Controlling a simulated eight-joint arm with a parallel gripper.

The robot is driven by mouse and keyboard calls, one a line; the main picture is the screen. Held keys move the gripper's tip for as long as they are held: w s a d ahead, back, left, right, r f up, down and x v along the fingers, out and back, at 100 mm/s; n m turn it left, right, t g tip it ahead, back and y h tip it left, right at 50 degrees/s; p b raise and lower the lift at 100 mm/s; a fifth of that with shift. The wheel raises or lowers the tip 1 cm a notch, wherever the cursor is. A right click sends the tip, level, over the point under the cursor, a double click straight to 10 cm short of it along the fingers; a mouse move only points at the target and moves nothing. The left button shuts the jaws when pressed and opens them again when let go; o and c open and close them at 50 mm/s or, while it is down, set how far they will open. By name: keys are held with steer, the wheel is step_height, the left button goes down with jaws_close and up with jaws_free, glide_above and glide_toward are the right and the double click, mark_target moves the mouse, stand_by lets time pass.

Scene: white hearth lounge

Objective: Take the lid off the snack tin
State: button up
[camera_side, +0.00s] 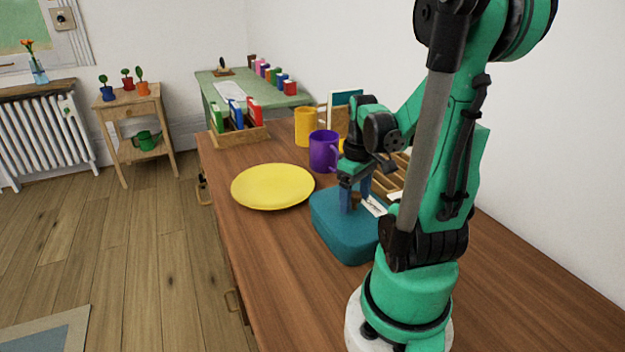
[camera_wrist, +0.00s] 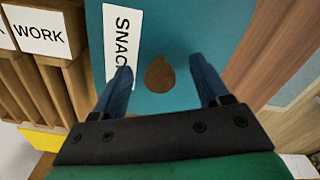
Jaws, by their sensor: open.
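The snack tin (camera_side: 345,228) is a teal box with rounded corners on the wooden counter, just in front of my arm's base. Its lid (camera_wrist: 195,35) fills the top middle of the wrist view, with a white label (camera_wrist: 122,40) reading "SNAC", the rest hidden by a finger. A round brown knob (camera_wrist: 160,75) stands on the lid. My gripper (camera_wrist: 165,85) is open, with one blue finger on each side of the knob; both fingers look apart from it. In the side view my gripper (camera_side: 355,196) points down at the lid. The lid appears to sit on the tin.
A yellow plate (camera_side: 272,187) lies left of the tin. A purple mug (camera_side: 324,152) and a yellow mug (camera_side: 305,127) stand behind. A wooden organiser (camera_wrist: 40,75) with a "WORK" label is beside the tin. The counter's front left (camera_side: 265,270) is clear.

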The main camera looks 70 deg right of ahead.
jaws_close()
steer(key=shift+r, duration=0.1)
stand_by(0.3)
